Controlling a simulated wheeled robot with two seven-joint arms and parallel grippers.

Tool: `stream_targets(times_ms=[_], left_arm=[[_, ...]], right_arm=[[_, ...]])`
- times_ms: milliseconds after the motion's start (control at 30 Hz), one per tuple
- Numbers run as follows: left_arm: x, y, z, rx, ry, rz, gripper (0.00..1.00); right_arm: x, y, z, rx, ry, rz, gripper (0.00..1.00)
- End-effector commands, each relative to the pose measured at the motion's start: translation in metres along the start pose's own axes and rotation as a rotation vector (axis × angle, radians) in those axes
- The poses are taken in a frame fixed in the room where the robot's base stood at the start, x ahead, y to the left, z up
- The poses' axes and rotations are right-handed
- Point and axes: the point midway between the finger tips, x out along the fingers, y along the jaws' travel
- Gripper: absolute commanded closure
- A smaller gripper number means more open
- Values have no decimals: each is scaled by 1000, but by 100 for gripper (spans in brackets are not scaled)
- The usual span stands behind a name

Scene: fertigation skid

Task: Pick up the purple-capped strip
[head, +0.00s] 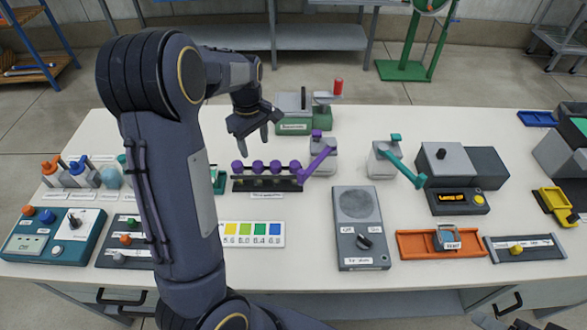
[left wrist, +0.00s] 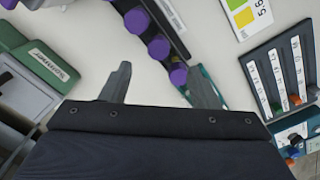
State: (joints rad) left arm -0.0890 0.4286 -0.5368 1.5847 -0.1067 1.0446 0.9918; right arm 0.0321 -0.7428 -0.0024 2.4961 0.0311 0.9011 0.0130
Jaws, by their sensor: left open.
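The purple-capped strip shows as a row of round purple caps (head: 257,167) along a dark, low rack (head: 266,186) left of the table's middle. In the left wrist view the purple caps (left wrist: 158,47) run diagonally, with the lowest one between and beyond my fingers. My left gripper (head: 250,139) is open and empty, pointing down above and behind the row, apart from it. Its two fingers also show in the left wrist view (left wrist: 160,68). Dark parts at the head view's bottom right edge may be my right gripper; its jaws cannot be made out.
A device with a purple lever (head: 319,160) stands just right of the row, its lever reaching the rack's end. A green-based device (head: 294,127) stands behind. A colour chart (head: 254,234) lies in front. A grey box with a dial (head: 358,230) stands to the right.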

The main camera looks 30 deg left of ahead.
Motion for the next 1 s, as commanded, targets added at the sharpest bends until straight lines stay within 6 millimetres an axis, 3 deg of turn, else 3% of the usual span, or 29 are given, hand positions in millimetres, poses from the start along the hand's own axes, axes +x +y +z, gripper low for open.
stream_targets(times_ms=[367, 633, 933, 1000], left_arm=[[37, 0, -5, -18, 10, -17, 45], [75, -2, -9, -17, 11, -16, 45], [82, -2, -9, -16, 13, -12, 45], [82, -2, -9, -16, 13, -12, 51]], right_arm=[[-2, -1, -1, 0, -1, 0, 46], [-8, -4, -4, 0, 0, 0, 46], [-8, -4, -4, 0, 0, 0, 46], [-8, -4, -4, 0, 0, 0, 46]])
